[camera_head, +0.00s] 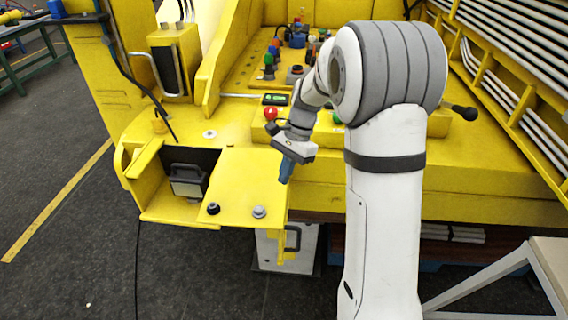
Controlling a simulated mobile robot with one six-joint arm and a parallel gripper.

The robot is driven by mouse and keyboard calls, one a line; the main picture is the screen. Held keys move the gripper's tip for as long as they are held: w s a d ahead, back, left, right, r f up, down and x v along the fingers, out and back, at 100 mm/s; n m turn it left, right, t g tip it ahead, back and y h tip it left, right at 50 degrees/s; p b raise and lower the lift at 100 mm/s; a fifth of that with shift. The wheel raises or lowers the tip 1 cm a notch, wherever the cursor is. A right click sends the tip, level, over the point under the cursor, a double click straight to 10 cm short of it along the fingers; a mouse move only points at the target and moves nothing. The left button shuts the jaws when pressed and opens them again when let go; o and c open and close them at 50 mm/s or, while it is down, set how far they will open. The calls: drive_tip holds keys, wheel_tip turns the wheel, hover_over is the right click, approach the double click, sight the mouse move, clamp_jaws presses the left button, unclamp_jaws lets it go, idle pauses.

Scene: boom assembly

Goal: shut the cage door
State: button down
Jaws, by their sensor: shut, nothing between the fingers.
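The yellow cage (150,180) sits at the front left corner of the yellow machine. Its dark opening shows a grey box-like part (187,181) inside. A flat yellow panel (243,175), which looks like the cage door, stands beside the opening on its right; I cannot tell its exact angle. A black knob (213,208) and a grey knob (259,212) show near its lower edge. My gripper (286,178) is shut and empty, pointing down at the panel's right edge. I cannot tell whether it touches the panel.
A control box with a red button (270,114) and a green button (337,118) lies behind my gripper. A black-knobbed lever (463,112) sticks out at the right. A light box (287,248) stands below the panel.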

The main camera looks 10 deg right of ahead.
sight(265, 209)
drive_tip(key=x, duration=0.5)
drive_tip(key=shift+s+a+p, duration=0.2)
drive_tip(key=shift+a+p, duration=0.05)
drive_tip(key=shift+p, duration=0.05)
drive_tip(key=shift+s+a+r, duration=0.1)
drive_tip(key=shift+s+a, duration=0.55)
drive_tip(key=shift+a, duration=0.3)
drive_tip(key=shift+s+a+p, duration=0.25)
drive_tip(key=shift+a+p, duration=0.1)
drive_tip(key=shift+a, duration=0.1)
drive_tip(key=shift+a, duration=0.2)
drive_tip(key=shift+d, duration=0.1)
